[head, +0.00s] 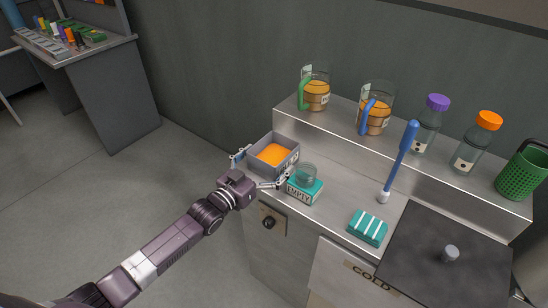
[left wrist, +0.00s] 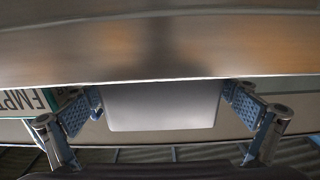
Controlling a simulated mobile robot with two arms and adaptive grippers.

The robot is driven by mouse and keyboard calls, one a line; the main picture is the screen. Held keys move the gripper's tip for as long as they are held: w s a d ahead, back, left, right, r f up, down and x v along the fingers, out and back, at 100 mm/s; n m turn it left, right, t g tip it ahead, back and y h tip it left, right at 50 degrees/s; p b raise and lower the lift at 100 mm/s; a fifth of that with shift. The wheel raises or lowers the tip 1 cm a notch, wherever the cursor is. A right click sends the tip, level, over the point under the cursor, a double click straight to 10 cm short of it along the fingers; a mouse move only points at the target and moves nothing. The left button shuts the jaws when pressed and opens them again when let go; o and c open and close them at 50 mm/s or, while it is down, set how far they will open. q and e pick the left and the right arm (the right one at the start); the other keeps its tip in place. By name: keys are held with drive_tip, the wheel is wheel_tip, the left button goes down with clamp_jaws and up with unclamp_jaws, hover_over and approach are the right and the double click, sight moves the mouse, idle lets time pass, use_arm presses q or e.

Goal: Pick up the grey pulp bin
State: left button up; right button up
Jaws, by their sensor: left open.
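The grey pulp bin (head: 294,157) is an open box with orange pulp inside. It stands upright at the left end of the counter, below the shelf. My left gripper (head: 262,168) is open around the bin, one finger at its left side and one at its right. In the left wrist view the bin's plain grey wall (left wrist: 160,108) lies between the two blue finger pads of my left gripper (left wrist: 162,103). The pads are very close to the bin's sides; I cannot tell whether they touch. My right gripper is not in view.
Jugs and bottles line the raised shelf (head: 345,115). The floor at left is clear.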

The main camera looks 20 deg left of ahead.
sight(274, 163)
use_arm(q)
drive_tip(key=shift+x, duration=1.15)
drive_tip(key=c, duration=1.4)
drive_tip(key=shift+r, duration=0.1)
drive_tip(key=shift+c, duration=1.1)
wheel_tip(274, 163, up, 20)
